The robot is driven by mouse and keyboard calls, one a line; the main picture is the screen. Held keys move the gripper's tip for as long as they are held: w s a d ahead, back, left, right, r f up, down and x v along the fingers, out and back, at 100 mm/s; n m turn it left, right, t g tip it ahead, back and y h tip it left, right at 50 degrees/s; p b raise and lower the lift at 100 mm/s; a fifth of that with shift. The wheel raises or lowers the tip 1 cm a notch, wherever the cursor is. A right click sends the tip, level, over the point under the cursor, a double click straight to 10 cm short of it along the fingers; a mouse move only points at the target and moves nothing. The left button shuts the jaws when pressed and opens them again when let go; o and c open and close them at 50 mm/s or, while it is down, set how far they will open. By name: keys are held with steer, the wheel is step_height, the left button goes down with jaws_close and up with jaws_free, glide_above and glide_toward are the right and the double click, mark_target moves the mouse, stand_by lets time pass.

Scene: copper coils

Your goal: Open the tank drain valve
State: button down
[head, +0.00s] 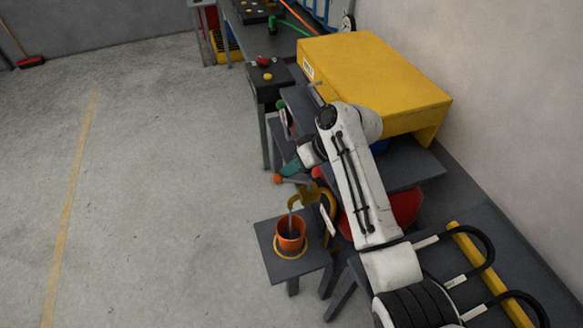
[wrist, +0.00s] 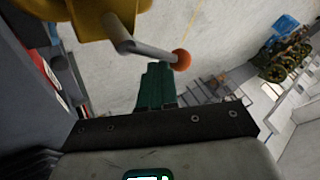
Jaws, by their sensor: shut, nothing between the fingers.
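The brass-yellow drain valve (head: 303,196) sits low at the tank's front, partly hidden by my arm. In the wrist view the brass body (wrist: 92,18) is at the top left, with a grey lever (wrist: 145,48) ending in an orange ball knob (wrist: 181,59). The knob also shows in the head view (head: 277,179). My gripper's teal fingers (wrist: 158,68) are shut and empty, close beside the lever and knob; I cannot tell whether they touch. The gripper shows in the head view too (head: 291,167). A thin grey streak runs from the valve's outlet into an orange bucket (head: 291,243).
The bucket stands on a small dark table (head: 268,232) below the valve. A yellow housing (head: 375,75) and the wall bound the right side. A dark control box (head: 268,82) and workbench stand farther back. The floor to the left is clear.

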steer(key=shift+d, duration=0.1)
stand_by(0.6)
steer(key=shift+s+d+p, duration=0.2)
steer(key=shift+d+p, duration=0.3)
steer(key=shift+d, duration=0.2)
steer(key=shift+r, duration=0.1)
